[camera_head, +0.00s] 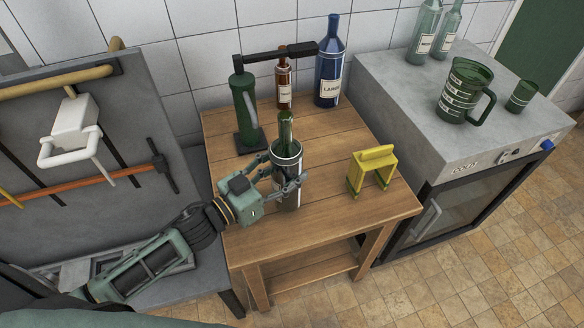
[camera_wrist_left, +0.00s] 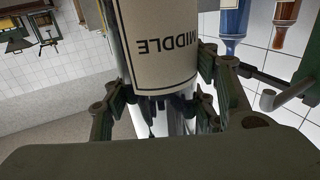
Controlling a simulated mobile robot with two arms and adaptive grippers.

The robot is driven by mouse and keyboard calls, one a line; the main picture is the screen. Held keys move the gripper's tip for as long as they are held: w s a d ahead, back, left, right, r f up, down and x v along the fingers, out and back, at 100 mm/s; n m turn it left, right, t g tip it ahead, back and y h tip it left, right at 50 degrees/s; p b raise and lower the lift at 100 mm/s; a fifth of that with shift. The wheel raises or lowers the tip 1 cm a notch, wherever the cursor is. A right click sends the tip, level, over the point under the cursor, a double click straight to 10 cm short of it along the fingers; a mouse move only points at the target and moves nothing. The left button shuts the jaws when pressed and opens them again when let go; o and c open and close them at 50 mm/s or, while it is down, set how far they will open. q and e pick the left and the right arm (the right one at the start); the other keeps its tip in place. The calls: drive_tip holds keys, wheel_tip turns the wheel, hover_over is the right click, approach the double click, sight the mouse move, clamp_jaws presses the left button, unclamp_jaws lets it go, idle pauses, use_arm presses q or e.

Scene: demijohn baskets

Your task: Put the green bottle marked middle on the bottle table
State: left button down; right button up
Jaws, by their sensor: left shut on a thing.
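The green bottle (camera_head: 287,152) is upright over the wooden bottle table (camera_head: 330,222), between the fingers of my left gripper (camera_head: 284,178). In the left wrist view the bottle's pale label (camera_wrist_left: 160,42) reads MIDDLE, upside down. The left gripper's fingers (camera_wrist_left: 165,88) are closed around the bottle from both sides. I cannot tell whether its base touches the tabletop. My right gripper is not in view.
A green corking device (camera_head: 245,110) with a black lever, a brown bottle (camera_head: 283,85) and a blue bottle (camera_head: 329,70) stand at the back of the table. A yellow stand (camera_head: 372,170) is at its right. A grey cabinet (camera_head: 400,85) adjoins, holding a green jug (camera_head: 464,92).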

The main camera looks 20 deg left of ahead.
sight(276, 188)
use_arm(q)
drive_tip(key=shift+f, duration=1.55)
drive_tip(key=c, duration=1.2)
unclamp_jaws()
drive_tip(key=shift+f, duration=0.4)
drive_tip(key=o, duration=0.5)
drive_tip(key=shift+s+r, duration=0.1)
drive_tip(key=shift+r, duration=0.1)
drive_tip(key=shift+s+a, duration=0.15)
drive_tip(key=shift+s, duration=0.2)
drive_tip(key=b+v, duration=0.1)
drive_tip(key=v, duration=1)
drive_tip(key=shift+s+a+b, duration=0.1)
drive_tip(key=shift+a+b, duration=0.05)
drive_tip(key=shift+b, duration=0.15)
